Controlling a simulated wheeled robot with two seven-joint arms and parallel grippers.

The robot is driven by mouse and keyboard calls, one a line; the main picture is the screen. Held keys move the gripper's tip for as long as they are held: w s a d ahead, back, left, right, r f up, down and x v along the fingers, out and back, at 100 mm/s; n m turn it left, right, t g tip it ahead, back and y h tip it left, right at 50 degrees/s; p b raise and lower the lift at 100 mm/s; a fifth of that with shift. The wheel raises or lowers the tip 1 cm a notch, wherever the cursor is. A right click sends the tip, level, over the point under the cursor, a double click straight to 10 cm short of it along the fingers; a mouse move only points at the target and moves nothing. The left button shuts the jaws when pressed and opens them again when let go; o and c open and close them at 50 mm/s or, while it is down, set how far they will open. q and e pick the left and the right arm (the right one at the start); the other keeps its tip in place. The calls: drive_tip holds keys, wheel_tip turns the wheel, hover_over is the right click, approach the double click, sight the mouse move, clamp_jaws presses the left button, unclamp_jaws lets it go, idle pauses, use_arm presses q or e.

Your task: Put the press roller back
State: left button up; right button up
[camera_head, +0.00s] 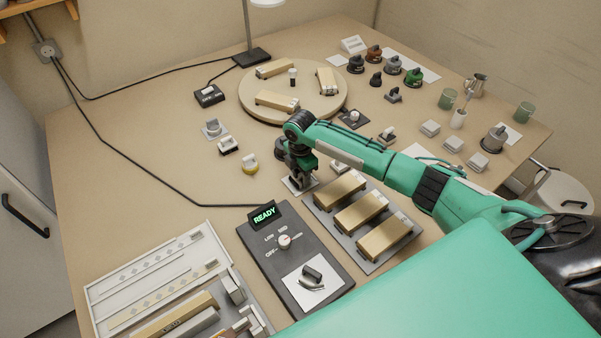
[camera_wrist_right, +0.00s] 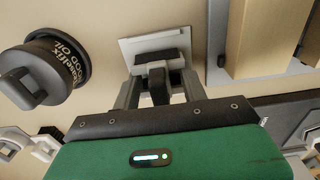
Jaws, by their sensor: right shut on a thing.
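My right gripper (camera_head: 299,182) points down at a small pale square plate (camera_head: 290,187) left of the brass-coloured bars. In the right wrist view its fingers (camera_wrist_right: 160,92) are shut on a dark handle-like piece. That piece joins a black crosswise part, and I take the whole to be the press roller (camera_wrist_right: 157,58). The black part lies over the pale plate (camera_wrist_right: 135,46); I cannot tell whether it touches it. In the head view the gripper hides most of the roller. My left gripper is not in view.
A tray with several brass-coloured bars (camera_head: 358,212) lies right of the gripper. A control box (camera_head: 291,258) showing READY stands in front. A dark round container (camera_wrist_right: 48,72) is left in the wrist view. A turntable (camera_head: 330,108) stands behind. The bench's left middle is mostly clear.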

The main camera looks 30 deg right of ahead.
drive_tip(key=shift+s+f, duration=0.25)
drive_tip(key=shift+f, duration=0.2)
drive_tip(key=shift+c, duration=0.4)
drive_tip(key=o, duration=1)
drive_tip(key=shift+f, duration=0.1)
drive_tip(key=shift+c, duration=0.2)
drive_tip(key=shift+w, duration=0.1)
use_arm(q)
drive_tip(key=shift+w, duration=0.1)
use_arm(e)
drive_tip(key=shift+r, duration=0.3)
drive_tip(key=r, duration=1.2)
drive_tip(key=shift+w+b, duration=0.2)
drive_tip(key=shift+b, duration=0.1)
drive_tip(key=shift+r, duration=0.45)
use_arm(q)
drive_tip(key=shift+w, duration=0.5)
